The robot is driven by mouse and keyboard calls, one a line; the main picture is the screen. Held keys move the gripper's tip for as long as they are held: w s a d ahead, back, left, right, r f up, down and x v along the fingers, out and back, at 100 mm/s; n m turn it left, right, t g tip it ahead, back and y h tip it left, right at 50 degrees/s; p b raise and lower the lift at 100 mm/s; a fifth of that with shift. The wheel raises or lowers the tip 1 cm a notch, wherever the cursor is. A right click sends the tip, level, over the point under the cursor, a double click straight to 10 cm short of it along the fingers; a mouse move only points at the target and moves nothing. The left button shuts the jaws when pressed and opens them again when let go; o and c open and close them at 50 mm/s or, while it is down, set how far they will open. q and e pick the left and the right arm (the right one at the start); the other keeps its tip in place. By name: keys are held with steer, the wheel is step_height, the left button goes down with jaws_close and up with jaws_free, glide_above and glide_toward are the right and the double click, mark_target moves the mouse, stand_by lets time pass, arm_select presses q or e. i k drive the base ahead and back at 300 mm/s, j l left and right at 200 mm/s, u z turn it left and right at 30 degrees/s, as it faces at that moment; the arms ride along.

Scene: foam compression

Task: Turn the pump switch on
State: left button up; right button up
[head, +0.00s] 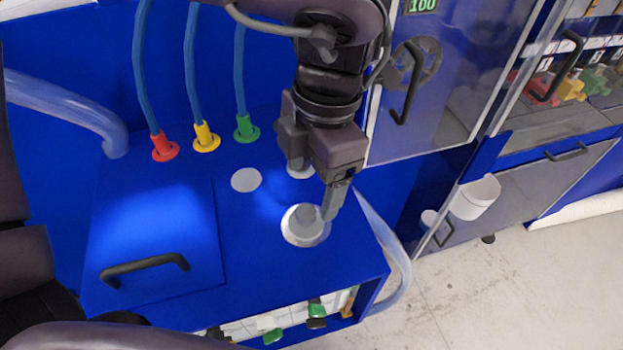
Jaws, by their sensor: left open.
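A grey knob (307,218) on a round white base sits on top of the blue cabinet (255,285), near its right edge. It looks like the pump switch, but no label for it is readable. My left gripper (329,195) reaches down from the top of the view. Its fingers are open, and one fingertip is right beside the upper right of the knob. Whether it touches the knob cannot be told. The other finger is mostly hidden behind the gripper body. My right gripper is not in view.
A flat white disc (246,180) lies left of the gripper; another is partly hidden behind it. Red (165,147), yellow (206,137) and green (246,128) hose fittings stand at the back. A black-handled lid (155,225) is at left. A clear hose (392,255) hangs at right.

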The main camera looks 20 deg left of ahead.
mark_target(314, 309)
steer(key=k+l, duration=1.25)
